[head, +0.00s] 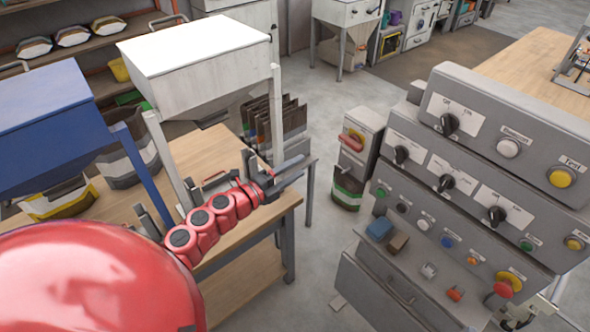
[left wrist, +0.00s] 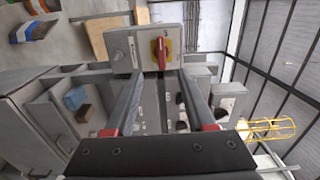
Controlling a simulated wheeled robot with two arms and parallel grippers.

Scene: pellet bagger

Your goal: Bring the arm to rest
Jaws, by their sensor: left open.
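My left arm is red and reaches in from the lower left in the head view. Its gripper (head: 287,176) is held out over the right end of the wooden bench (head: 225,236), in front of the dark bags. In the left wrist view the two fingers of my left gripper (left wrist: 172,84) stand apart with nothing between them. Beyond the fingertips is a grey box with a red rotary handle on a yellow plate (left wrist: 161,52). My right gripper is in neither view.
A grey control console (head: 480,190) with knobs and buttons stands at the right. A blue hopper (head: 45,115) and a white hopper (head: 195,55) stand over the bench. The switch box with a red handle (head: 352,140) stands between bench and console. Grey floor (head: 325,75) is clear behind.

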